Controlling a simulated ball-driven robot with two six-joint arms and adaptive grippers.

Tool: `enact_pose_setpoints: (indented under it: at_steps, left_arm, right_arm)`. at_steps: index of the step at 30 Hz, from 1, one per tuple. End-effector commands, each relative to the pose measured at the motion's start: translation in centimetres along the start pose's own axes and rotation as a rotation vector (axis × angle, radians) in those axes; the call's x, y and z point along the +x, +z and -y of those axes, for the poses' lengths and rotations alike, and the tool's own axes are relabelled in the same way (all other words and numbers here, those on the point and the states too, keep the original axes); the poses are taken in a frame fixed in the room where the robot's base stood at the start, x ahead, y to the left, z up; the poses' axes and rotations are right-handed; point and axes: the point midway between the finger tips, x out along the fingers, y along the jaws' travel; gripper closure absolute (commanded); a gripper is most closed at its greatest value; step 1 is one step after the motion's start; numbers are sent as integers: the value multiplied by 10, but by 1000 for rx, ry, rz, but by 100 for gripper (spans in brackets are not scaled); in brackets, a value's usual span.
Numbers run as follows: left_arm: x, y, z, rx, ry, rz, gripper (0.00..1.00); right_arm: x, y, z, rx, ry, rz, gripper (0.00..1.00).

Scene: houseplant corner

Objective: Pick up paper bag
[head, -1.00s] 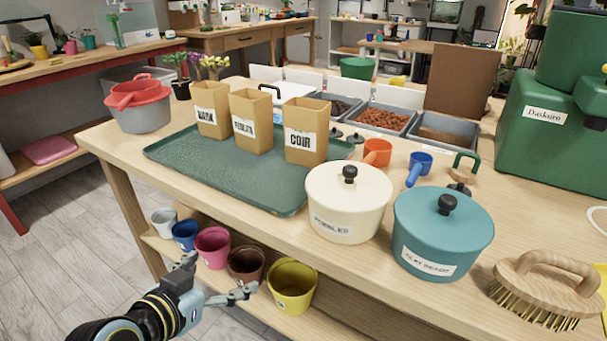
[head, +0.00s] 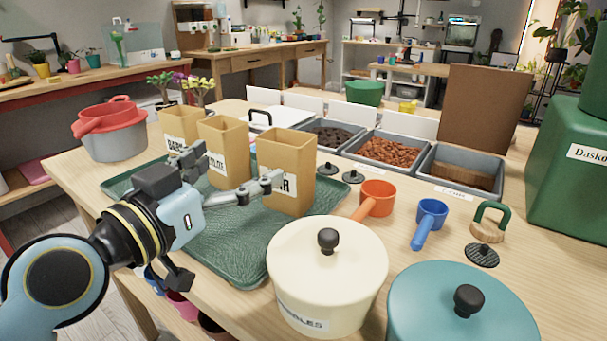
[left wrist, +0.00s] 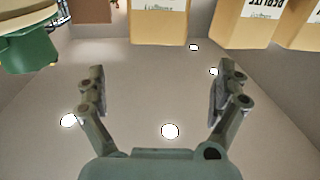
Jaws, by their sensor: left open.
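Three tan paper bags stand upright in a row on the green tray (head: 225,252). The left bag (head: 182,118) has a partly covered label. The middle bag (head: 226,140) has a label partly hidden by my gripper. The right bag (head: 287,160) has a label ending in R. My left gripper (head: 232,172) is open and empty, its fingers spread in front of the bags. In the left wrist view the open fingers (left wrist: 160,88) have nothing between them, and bags show upside down along the top, one of them (left wrist: 158,22) near the centre. My right gripper is not in view.
A cream lidded pot (head: 325,265) and a teal pot (head: 455,310) stand right of the tray. An orange scoop (head: 376,198) and a blue scoop (head: 430,218) lie behind them. Grey bins (head: 385,150) stand behind the bags. A grey pot with red lid (head: 112,135) is at left.

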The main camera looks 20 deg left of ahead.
Motion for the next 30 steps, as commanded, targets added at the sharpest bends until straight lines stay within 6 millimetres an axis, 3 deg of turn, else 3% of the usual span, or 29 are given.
enact_pose_setpoints:
  at_steps: [5, 9, 14, 24, 30]
  left_arm:
    - [13, -1, 0, -2, -1, -3, 0]
    - [37, -1, 0, -2, 0, -3, 0]
    - [54, 0, 0, -1, -1, -1, 0]
    - [99, 3, -4, -1, 0, -1, 0]
    - [108, 4, -4, 0, -1, 0, 0]
  right_arm:
    - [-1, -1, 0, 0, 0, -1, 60]
    - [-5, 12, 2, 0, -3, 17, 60]
    - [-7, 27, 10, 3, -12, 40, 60]
    - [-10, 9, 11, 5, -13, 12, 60]
    - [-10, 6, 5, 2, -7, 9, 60]
